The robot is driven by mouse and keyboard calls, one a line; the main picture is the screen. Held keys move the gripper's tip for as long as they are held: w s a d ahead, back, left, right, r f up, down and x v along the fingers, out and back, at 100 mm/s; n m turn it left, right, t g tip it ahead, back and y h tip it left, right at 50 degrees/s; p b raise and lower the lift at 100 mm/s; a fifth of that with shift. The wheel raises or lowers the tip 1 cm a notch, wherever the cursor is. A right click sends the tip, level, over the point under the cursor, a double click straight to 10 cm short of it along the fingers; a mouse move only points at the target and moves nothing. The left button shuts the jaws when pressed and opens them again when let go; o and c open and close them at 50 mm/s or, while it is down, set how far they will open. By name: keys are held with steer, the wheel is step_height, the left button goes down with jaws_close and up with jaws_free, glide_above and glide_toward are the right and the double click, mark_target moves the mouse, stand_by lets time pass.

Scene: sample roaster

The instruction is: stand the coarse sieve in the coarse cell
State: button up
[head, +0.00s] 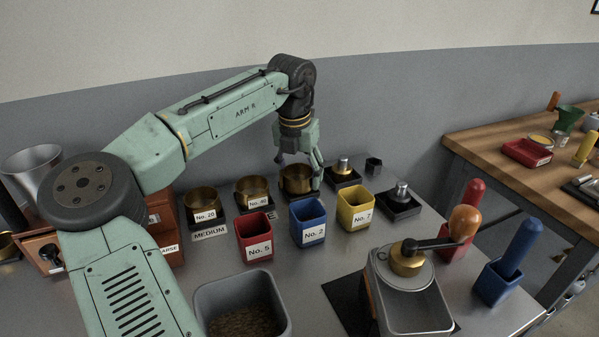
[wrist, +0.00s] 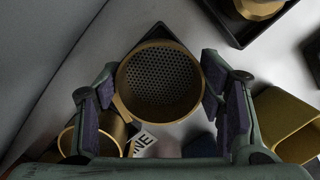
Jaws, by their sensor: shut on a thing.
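The sieve in my gripper (head: 299,172) is a round brass ring (head: 296,182) at the right end of the sieve row. In the wrist view my jaws are shut on its opposite sides, and its mesh (wrist: 160,76) shows large round holes. A black square base (wrist: 147,37) shows beneath it; I cannot tell whether the sieve touches it. Its number is not readable. Brass sieves marked No. 20 (head: 204,202) and No. 40 (head: 252,191) stand to the left, the first behind a MEDIUM label (head: 210,233). A label ending in ARSE (head: 169,249) shows further left; my arm hides the coarse cell.
Red (head: 254,236), blue (head: 307,222) and yellow (head: 354,210) cups stand in front of the sieves. Black holders with metal weights (head: 343,171) stand to the right. A grey bin (head: 243,285) and a grinder (head: 405,285) are nearer. Red-brown boxes (head: 165,216) stand at left.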

steer(key=shift+f, duration=0.15)
steer(key=o, duration=1.3)
steer(key=shift+f, duration=0.1)
steer(key=r, duration=0.4)
steer(key=s+r, duration=0.1)
steer(key=r, duration=0.7)
steer(key=shift+s+a+r, duration=0.1)
steer(key=shift+s+a, duration=0.3)
